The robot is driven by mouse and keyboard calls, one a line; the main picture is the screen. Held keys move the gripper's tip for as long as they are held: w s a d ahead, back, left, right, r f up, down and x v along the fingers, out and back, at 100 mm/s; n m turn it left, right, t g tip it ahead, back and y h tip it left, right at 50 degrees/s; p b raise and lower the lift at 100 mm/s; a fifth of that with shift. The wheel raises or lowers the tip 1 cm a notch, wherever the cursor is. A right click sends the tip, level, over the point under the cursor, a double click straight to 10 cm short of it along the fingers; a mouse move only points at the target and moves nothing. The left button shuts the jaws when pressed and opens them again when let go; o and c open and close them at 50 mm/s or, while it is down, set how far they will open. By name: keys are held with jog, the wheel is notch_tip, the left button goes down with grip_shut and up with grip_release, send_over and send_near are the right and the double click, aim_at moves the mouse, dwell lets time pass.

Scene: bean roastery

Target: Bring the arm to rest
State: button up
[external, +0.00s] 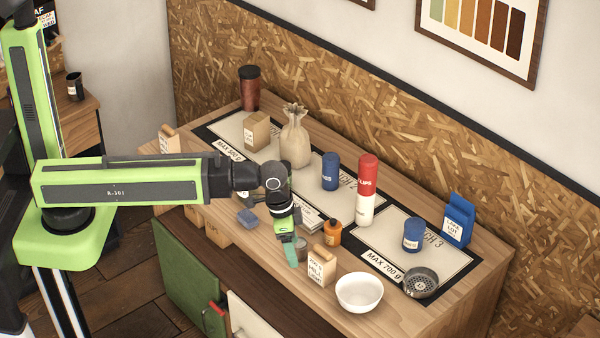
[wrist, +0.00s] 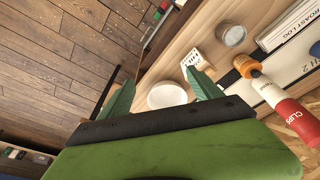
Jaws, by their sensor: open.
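My gripper (external: 291,250) is at the end of my arm, which reaches out over the front part of the wooden bench (external: 476,270). Its green fingers point down near the bench's front edge. In the wrist view my gripper (wrist: 160,98) has its two green fingers spread wide with nothing held between them. A white bowl (external: 359,292) stands on the bench to the right of the gripper. The bowl also shows beyond the fingers in the wrist view (wrist: 167,95).
A labelled wooden block (external: 321,266) and an orange bottle (external: 333,233) stand close to the right of my gripper.

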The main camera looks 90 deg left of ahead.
jog(key=s+d+m+g, duration=0.1)
jog(key=s+d+g, duration=0.1)
jog(key=s+d, duration=0.5)
notch_tip(320, 180, down, 10)
jog(key=b, duration=0.9)
jog(key=shift+a+b, duration=0.25)
jog(key=shift+b, duration=0.05)
